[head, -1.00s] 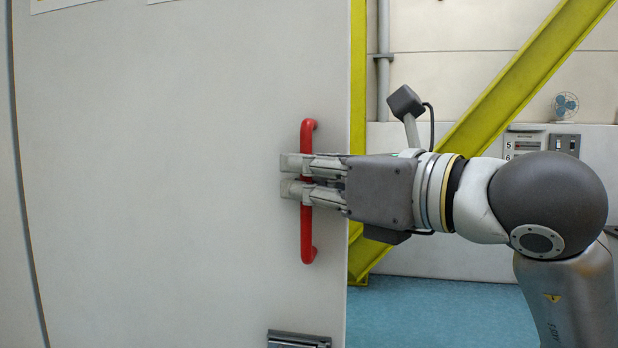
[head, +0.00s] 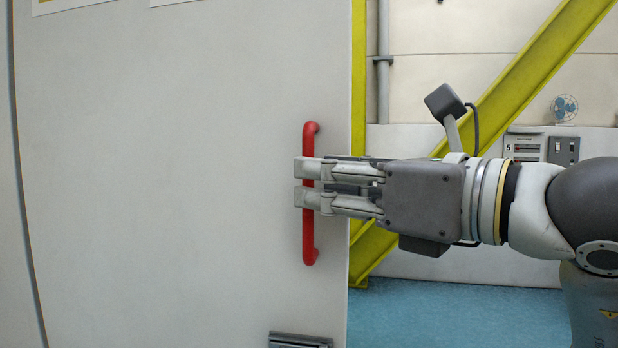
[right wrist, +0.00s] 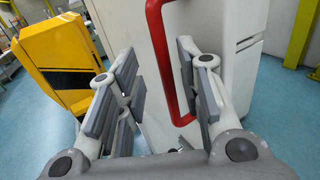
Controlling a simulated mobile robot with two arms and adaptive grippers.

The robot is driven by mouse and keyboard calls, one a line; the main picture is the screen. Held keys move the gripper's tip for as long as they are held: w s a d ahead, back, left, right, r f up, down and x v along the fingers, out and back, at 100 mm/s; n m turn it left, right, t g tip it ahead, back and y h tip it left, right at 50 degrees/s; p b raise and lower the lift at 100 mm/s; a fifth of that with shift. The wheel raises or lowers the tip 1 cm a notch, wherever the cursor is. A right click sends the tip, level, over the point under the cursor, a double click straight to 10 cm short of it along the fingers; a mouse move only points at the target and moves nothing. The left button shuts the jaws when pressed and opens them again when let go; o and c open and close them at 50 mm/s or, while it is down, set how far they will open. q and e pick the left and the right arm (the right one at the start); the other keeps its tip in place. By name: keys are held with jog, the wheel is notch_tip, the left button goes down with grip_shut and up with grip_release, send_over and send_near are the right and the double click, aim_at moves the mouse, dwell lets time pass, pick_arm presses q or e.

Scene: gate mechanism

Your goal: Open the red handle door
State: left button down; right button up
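The red handle (head: 309,240) is a vertical bar on the large pale door (head: 170,180), near the door's right edge. My right gripper (head: 300,183) comes in from the right, level with the middle of the handle, and its fingertips overlap the bar. In the right wrist view the fingers stand wide apart (right wrist: 158,85). The red handle (right wrist: 160,45) shows between them there, closer to the right-hand finger. I cannot tell whether a finger touches it. My left gripper is not in view.
A metal fitting (head: 300,340) is low on the door. Right of the door are a yellow beam (head: 530,75), a wall panel with switches (head: 563,150), a small fan (head: 564,108) and clear blue floor (head: 450,315). A yellow cabinet (right wrist: 58,58) shows in the right wrist view.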

jog(key=v, duration=0.8)
jog(key=shift+s+d, duration=0.15)
jog(key=shift+d, duration=0.1)
